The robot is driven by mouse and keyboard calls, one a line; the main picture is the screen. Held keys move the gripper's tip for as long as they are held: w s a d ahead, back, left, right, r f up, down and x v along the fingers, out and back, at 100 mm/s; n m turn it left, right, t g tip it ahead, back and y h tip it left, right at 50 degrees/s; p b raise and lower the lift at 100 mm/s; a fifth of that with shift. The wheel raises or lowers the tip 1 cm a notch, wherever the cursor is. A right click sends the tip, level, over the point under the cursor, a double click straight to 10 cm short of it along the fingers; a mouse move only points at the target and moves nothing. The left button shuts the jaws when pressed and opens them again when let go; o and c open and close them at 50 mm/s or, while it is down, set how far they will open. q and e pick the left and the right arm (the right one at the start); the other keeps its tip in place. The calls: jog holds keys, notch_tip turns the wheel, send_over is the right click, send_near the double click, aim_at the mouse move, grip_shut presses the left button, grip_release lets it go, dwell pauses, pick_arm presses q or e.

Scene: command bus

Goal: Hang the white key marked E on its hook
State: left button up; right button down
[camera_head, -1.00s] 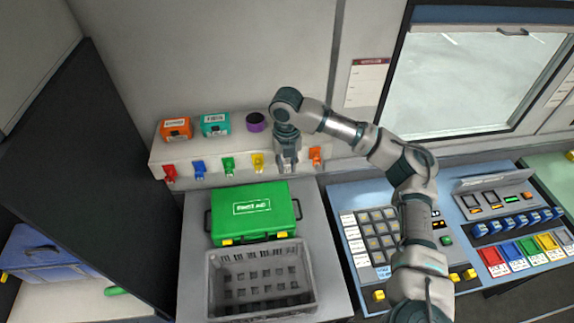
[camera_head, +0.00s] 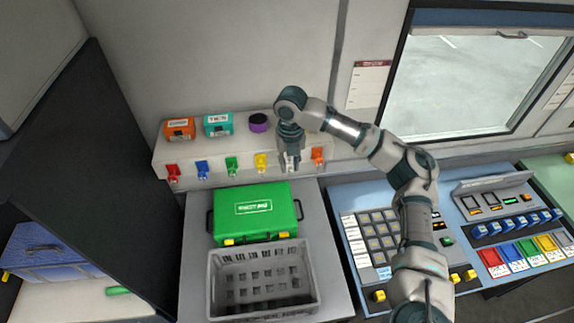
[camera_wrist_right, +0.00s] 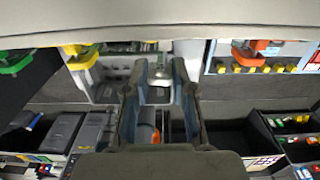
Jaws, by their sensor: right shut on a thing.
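The white key (camera_head: 293,164) is at the front face of the shelf, between the yellow key (camera_head: 261,163) and the orange key (camera_head: 318,156). My right gripper (camera_head: 290,166) is at the white key and shut on it, with the fingers pointing down. The fingers cover much of the key, so the letter and the hook behind it cannot be made out. In the right wrist view my right gripper (camera_wrist_right: 158,78) has a pale piece between its fingertips, close to the shelf front. My left gripper is not in view.
The shelf (camera_head: 215,168) also carries red, blue and green keys, orange and teal boxes and a purple roll (camera_head: 259,122). Below are a green case (camera_head: 255,210) and a grey crate (camera_head: 262,308). A button console (camera_head: 350,205) stands at the right.

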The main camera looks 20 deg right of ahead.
jog(key=shift+w+d, duration=0.25)
jog(key=shift+d, duration=0.05)
jog(key=shift+w+d+f+n, duration=0.35)
jog(key=shift+w+d, duration=0.2)
jog(key=shift+w, duration=0.3)
jog(key=shift+a, duration=0.15)
jog(key=shift+s+f+n, duration=0.15)
jog(key=shift+s+n, duration=0.1)
jog(key=c, duration=0.9)
grip_release()
jog(key=shift+s, duration=0.1)
